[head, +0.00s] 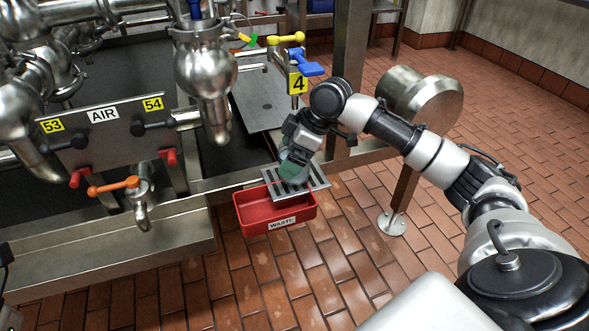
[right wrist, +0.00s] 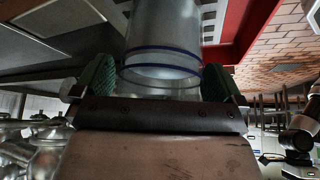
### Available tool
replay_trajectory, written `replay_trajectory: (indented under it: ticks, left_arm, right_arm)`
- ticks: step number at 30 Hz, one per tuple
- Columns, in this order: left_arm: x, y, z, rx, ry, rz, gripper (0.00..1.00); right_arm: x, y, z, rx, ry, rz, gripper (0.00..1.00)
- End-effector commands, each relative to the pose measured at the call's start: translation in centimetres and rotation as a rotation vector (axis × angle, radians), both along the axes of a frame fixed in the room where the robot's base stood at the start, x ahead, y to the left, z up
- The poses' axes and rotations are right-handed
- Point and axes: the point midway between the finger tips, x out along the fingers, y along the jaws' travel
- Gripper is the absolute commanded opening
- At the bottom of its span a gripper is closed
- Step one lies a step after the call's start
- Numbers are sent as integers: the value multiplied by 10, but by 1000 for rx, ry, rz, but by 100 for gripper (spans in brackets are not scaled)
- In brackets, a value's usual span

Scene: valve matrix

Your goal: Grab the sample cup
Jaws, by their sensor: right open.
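The sample cup (right wrist: 163,45) is a clear cylinder with two blue rings in the right wrist view. It stands between the green-padded fingers of my right gripper (right wrist: 157,82). The fingers are open, one on each side of the cup. In the head view my right gripper (head: 293,168) is low over the slotted metal grate (head: 316,178) of the red waste tray (head: 277,212). The gripper hides most of the cup there, and I cannot make out its outline. My left gripper is not in view.
Steel pipes and a valve panel (head: 104,127) with several handles fill the left. An orange-handled tap (head: 138,200) sticks out left of the tray. A yellow "4" sign (head: 298,83) and blue handle (head: 306,68) stand behind my gripper. The tiled floor (head: 340,275) in front is clear.

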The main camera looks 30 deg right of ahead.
Motion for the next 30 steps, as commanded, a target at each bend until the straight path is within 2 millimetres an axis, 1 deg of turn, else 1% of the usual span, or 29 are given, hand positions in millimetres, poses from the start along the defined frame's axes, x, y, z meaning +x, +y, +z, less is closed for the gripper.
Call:
replay_trajectory:
  ticks: [5,8,15,17,25,30]
  left_arm:
    - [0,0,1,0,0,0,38]
    - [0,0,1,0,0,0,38]
    - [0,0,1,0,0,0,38]
    - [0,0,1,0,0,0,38]
    - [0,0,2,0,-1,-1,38]
    - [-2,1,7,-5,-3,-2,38]
  right_arm:
    - [0,0,1,0,0,0,100]
    - [0,0,1,0,0,0,86]
    - [0,0,1,0,0,0,49]
    - [0,0,1,0,0,0,41]
    - [0,0,2,1,-2,0,40]
    - [0,0,11,1,-2,0,40]
